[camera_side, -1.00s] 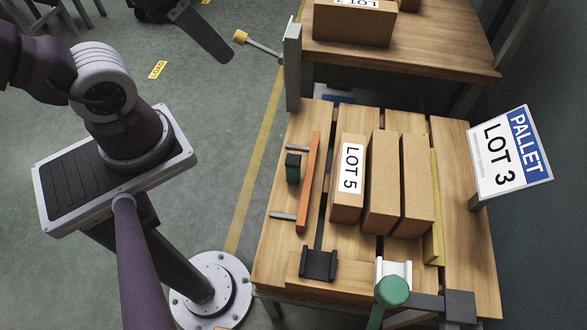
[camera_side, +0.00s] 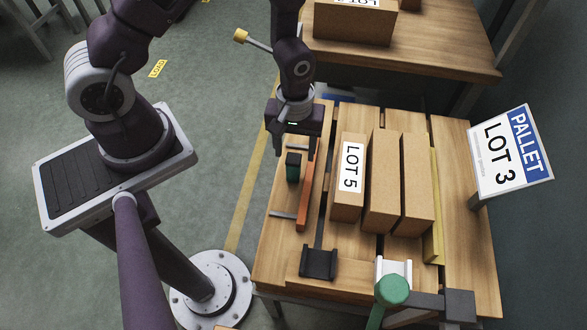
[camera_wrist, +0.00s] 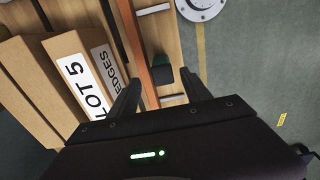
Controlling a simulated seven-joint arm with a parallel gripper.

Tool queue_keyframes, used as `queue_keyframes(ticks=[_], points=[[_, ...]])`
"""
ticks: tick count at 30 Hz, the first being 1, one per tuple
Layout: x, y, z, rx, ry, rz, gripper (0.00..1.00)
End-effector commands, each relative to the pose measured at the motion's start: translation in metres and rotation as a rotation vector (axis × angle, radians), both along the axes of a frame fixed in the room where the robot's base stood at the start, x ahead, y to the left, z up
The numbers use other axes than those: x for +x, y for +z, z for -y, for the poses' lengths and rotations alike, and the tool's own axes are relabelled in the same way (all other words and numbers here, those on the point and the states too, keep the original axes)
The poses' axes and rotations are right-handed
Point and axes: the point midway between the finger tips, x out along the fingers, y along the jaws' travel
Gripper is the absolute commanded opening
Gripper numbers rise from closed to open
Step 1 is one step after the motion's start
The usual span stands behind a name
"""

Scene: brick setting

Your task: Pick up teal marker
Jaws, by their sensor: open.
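A small teal marker (camera_side: 293,174) with a black top stands at the left side of the wooden pallet table, just left of an orange bar. It also shows in the wrist view (camera_wrist: 162,79), mostly as a black top with a dark green side. My gripper (camera_side: 293,148) is open, pointing down above and behind the marker in the side view. In the wrist view the marker appears between and beyond the two fingers of my gripper (camera_wrist: 160,84), apart from them. Nothing is held.
The orange bar (camera_side: 304,206) with grey pegs lies close beside the marker. A LOT 5 box (camera_side: 347,198) and two plain cartons (camera_side: 383,190) stand to its right. A black cradle (camera_side: 318,263), a white cradle (camera_side: 393,268) and a green knob (camera_side: 391,291) are at the front.

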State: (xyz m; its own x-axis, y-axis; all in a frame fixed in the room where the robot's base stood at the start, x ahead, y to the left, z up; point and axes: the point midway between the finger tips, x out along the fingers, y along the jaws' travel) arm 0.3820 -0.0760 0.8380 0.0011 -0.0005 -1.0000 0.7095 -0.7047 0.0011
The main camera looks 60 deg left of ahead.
Motion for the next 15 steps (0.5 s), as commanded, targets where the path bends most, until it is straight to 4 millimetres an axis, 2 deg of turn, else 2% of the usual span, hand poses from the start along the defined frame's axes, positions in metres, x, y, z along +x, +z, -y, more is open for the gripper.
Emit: queue_keyframes(ticks=[7, 10, 15], points=[[-0.001, -0.045, -0.005, 0.001, -0.003, -0.005, 0.56], [0.0, -0.053, -0.005, 0.001, -0.002, -0.002, 0.56], [0.0, -0.053, -0.005, 0.0, -0.003, 0.0, 0.56]])
